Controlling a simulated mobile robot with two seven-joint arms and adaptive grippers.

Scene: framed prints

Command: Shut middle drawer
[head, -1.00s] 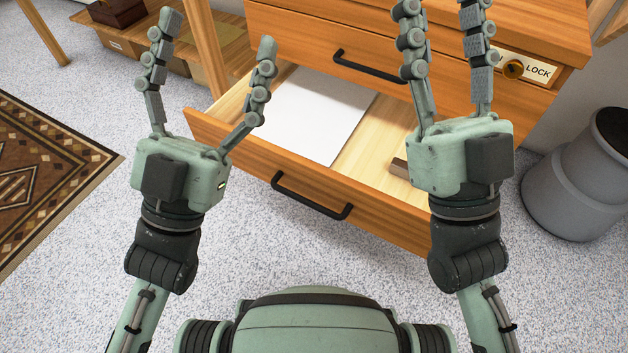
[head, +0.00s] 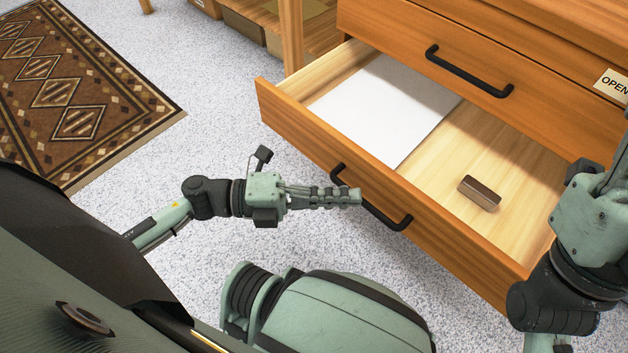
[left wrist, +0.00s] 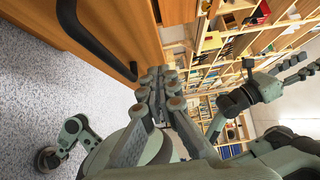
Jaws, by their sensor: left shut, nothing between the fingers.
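A wooden drawer (head: 440,225) stands pulled out in the head view, with a black bar handle (head: 400,222) on its front. It is the lowest drawer I see; whether another is below is hidden. My left gripper (head: 356,196) is shut and empty, its fingers pointing right at the handle's middle. In the left wrist view the fingertips (left wrist: 160,82) are close to the drawer front, beside the handle (left wrist: 95,40); I cannot tell if they touch. My right gripper is at the right edge of the head view, its fingers cut off; in the left wrist view its fingers (left wrist: 292,68) look apart.
The drawer holds a white sheet (head: 385,110) and a small brown block (head: 479,193). A shut drawer with a handle (head: 468,72) is above, with an OPEN label (head: 612,86) at right. A patterned rug (head: 75,95) lies left; the floor between is clear.

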